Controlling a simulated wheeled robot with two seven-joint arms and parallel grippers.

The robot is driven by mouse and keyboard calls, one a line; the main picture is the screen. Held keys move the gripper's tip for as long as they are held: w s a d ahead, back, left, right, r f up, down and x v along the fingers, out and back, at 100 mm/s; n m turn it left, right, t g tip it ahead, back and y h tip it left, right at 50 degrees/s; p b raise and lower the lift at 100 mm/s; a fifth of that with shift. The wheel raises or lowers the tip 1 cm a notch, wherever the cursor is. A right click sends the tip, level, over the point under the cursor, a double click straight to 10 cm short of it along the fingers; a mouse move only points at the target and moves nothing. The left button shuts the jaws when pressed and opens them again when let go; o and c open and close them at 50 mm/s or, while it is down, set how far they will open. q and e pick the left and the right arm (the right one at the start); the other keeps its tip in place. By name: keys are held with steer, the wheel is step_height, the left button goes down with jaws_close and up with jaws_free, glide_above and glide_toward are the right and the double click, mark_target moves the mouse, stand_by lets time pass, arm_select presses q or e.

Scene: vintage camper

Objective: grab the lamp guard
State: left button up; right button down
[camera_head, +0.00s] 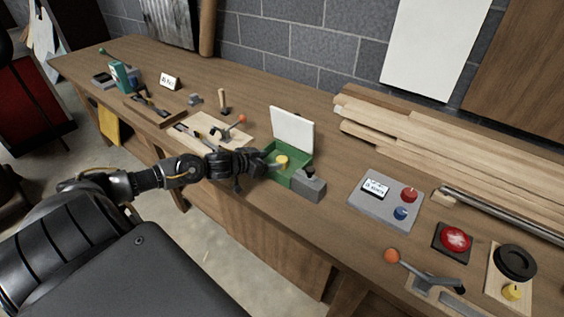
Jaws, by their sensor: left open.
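My left gripper (270,165) is open at the left side of a small green box (299,179) on the bench. A yellow round piece (282,160) sits inside the box, just in front of the fingertips. I cannot tell whether the fingers touch it. The box's white lid (292,130) stands up open at the back. No thing is plainly recognisable as the lamp guard; the yellow piece may be it, but I cannot tell. My right gripper is out of view.
A grey block (308,188) adjoins the box's front right. A toggle clamp board (212,131) lies left of the box. A grey button panel (385,200) and a red button (455,238) are to the right. Planks (440,135) lie behind.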

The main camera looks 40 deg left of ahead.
mark_target(282, 159)
arm_select(q)
steer(key=p+x, duration=0.1)
steer(key=x, duration=0.4)
steer(key=shift+f, duration=0.1)
steer(key=shift+s, duration=0.1)
steer(key=c, duration=1)
steer(key=shift+c, duration=0.3)
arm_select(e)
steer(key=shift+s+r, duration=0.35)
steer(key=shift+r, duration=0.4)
arm_select(q)
steer(key=shift+r, duration=0.5)
steer(key=s+d+r+b, duration=0.2)
steer(key=s+d+r, duration=0.4)
steer(key=s+r, duration=0.6)
steer(key=shift+s, duration=0.35)
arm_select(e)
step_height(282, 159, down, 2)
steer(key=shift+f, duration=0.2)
